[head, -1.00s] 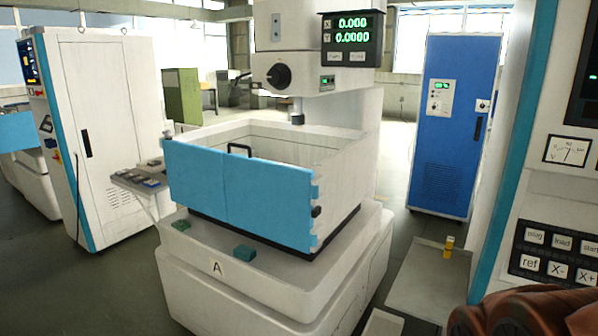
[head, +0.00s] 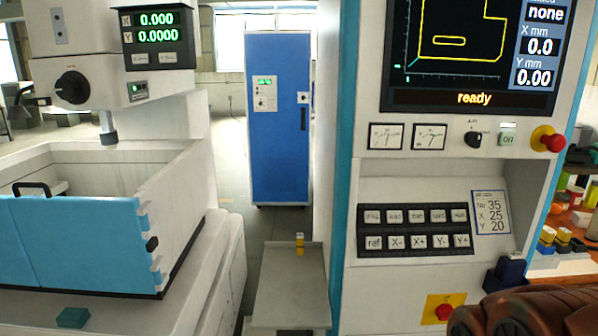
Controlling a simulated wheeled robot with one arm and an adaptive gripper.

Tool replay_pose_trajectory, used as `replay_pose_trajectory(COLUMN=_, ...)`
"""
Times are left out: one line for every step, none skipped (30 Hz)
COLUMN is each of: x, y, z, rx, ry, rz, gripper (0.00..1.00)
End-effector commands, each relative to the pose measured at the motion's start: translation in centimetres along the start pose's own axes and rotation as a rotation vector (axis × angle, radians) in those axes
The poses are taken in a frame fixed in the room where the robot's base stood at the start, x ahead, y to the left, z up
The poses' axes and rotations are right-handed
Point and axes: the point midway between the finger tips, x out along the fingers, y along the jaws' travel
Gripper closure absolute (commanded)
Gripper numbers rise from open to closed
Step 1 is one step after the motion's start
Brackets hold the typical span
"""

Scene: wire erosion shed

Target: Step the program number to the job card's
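The job card (head: 491,212) is fixed on the control cabinet's sloped panel and reads No 35, X 25, Y 20. Left of it is a dark key panel (head: 415,229) with two rows of keys; the lower row reads ref, X-, X+, Y-, Y+, and the upper labels are hard to read. The screen (head: 475,50) above shows a yellow outline, "none", X mm 0.0, Y mm 0.00 and "ready"; its top edge is cut off, and no program number shows in the visible part. My gripper is not in view; a brown part of mine fills the lower right corner.
A red emergency knob (head: 553,142) sits right of the meters, another red button (head: 444,308) low on the cabinet. The erosion machine (head: 75,240) stands left, a blue cabinet (head: 279,120) behind. A grey tray (head: 290,290) holds a small yellow item (head: 300,246). A cluttered bench is at right.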

Motion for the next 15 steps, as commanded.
replay_pose_trajectory(x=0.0, y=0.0, z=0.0, rx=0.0, ry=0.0, rz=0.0, gripper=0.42)
replay_pose_trajectory(x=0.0, y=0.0, z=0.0, rx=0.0, ry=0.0, rz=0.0, gripper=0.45)
replay_pose_trajectory(x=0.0, y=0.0, z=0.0, rx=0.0, ry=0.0, rz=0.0, gripper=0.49)
replay_pose_trajectory(x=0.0, y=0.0, z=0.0, rx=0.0, ry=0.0, rz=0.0, gripper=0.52)
replay_pose_trajectory(x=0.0, y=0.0, z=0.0, rx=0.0, ry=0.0, rz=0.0, gripper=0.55)
replay_pose_trajectory(x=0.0, y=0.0, z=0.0, rx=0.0, ry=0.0, rz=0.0, gripper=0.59)
replay_pose_trajectory(x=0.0, y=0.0, z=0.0, rx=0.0, ry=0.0, rz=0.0, gripper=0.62)
replay_pose_trajectory(x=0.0, y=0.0, z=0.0, rx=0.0, ry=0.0, rz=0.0, gripper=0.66)
replay_pose_trajectory(x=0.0, y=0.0, z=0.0, rx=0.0, ry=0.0, rz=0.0, gripper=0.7)
replay_pose_trajectory(x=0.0, y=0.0, z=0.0, rx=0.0, ry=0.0, rz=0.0, gripper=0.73)
replay_pose_trajectory(x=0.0, y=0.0, z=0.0, rx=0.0, ry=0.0, rz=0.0, gripper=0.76)
replay_pose_trajectory(x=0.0, y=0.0, z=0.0, rx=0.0, ry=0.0, rz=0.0, gripper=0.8)
replay_pose_trajectory(x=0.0, y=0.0, z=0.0, rx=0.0, ry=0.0, rz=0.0, gripper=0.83)
replay_pose_trajectory(x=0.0, y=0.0, z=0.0, rx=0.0, ry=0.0, rz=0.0, gripper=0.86)
replay_pose_trajectory(x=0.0, y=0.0, z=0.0, rx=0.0, ry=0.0, rz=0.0, gripper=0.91)
